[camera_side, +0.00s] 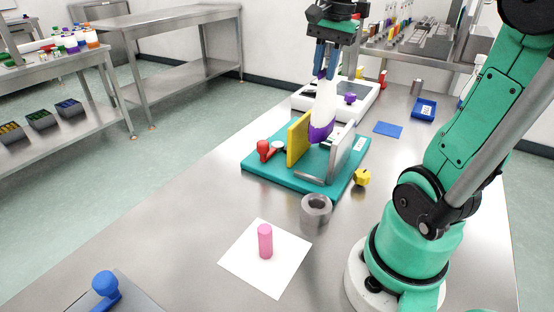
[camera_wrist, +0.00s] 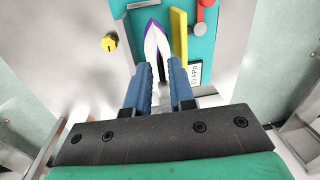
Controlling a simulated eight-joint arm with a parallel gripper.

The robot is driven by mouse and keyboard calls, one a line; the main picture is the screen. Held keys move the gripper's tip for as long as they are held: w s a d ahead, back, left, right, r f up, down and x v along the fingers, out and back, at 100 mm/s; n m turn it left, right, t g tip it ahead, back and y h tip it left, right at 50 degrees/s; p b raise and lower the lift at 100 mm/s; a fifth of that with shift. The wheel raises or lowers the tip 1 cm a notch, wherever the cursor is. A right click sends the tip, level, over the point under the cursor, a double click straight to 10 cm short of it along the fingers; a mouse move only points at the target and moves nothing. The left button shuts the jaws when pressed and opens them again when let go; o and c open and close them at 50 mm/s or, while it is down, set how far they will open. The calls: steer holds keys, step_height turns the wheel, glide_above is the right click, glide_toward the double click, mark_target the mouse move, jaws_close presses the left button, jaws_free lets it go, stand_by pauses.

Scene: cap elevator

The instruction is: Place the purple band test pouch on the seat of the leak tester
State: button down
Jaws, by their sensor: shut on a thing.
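My gripper (camera_side: 325,74) points down over the leak tester and is shut on the pouch. The leak tester has a teal base (camera_side: 262,166), a yellow plate (camera_side: 298,141) and a grey plate (camera_side: 341,150). The pouch's lower end shows between the two plates; I cannot tell whether it touches the seat. In the wrist view the pouch (camera_wrist: 157,44) extends beyond my fingers (camera_wrist: 162,68), beside the yellow plate (camera_wrist: 179,36).
A red-knobbed lever (camera_side: 263,149) is on the base's left. A white device (camera_side: 365,99) is behind; a blue mat (camera_side: 388,130) lies right.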

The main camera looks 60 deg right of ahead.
step_height(320, 180, down, 8)
steer(key=shift+f, duration=0.1)
stand_by(0.4)
steer(key=c, duration=0.7)
jaws_free()
steer(key=shift+c, duration=0.2)
step_height(320, 180, up, 12)
steer(key=s, duration=0.1)
steer(key=w+a+f+n+t, duration=0.2)
steer(key=a+f+n+t, duration=0.1)
steer(key=a+f+n, duration=0.4)
steer(key=w+a+f+n+t, duration=0.2)
steer(key=a+f+n, duration=0.4)
steer(key=a+n, duration=0.4)
steer(key=shift+w+a+f+t, duration=0.35)
steer(key=shift+w+a+t, duration=0.05)
steer(key=shift+w, duration=0.15)
